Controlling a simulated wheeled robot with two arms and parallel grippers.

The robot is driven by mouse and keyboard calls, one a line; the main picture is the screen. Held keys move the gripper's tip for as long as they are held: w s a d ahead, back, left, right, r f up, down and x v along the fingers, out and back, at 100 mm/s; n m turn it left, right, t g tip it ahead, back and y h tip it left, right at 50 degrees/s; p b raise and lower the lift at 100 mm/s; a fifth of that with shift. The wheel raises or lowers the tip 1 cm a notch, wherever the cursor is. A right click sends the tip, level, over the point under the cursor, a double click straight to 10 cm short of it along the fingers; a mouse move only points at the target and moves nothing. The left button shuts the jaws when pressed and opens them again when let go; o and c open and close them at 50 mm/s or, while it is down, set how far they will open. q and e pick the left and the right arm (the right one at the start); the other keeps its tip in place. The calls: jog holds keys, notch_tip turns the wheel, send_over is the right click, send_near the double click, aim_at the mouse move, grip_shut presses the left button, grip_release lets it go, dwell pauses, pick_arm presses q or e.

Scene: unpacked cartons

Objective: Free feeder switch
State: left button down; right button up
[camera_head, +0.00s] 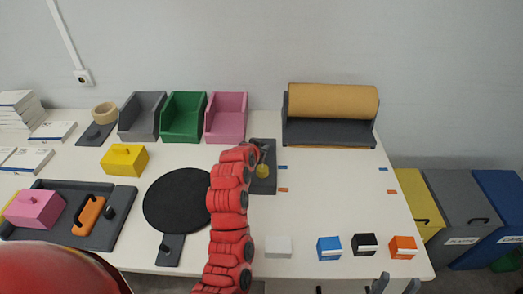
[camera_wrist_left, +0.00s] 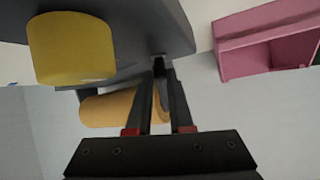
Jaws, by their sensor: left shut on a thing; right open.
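The likely feeder switch is a dark grey plate (camera_head: 263,186) with a round yellow knob (camera_head: 262,171), right of the pink bin. In the left wrist view the yellow knob (camera_wrist_left: 70,48) hangs large at the upper left, beside the grey plate (camera_wrist_left: 140,30). My left gripper (camera_head: 260,149) is at the far part of this plate, partly hidden by its own red arm. In the left wrist view my left gripper (camera_wrist_left: 160,85) is shut on a small dark part at the plate, probably a lever. My right gripper (camera_head: 396,285) is open and empty at the bottom edge.
A brown roll (camera_head: 333,101) lies in a grey holder behind right. Grey, green and pink bins (camera_head: 228,116) stand left of the plate. A black disc (camera_head: 176,199) lies left of my arm. White, blue, black and orange boxes (camera_head: 403,247) line the front. The right middle table is clear.

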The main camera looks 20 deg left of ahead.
dwell(0.3)
pick_arm(q)
jog(key=c, duration=0.8)
grip_release()
jog(key=shift+s, duration=0.15)
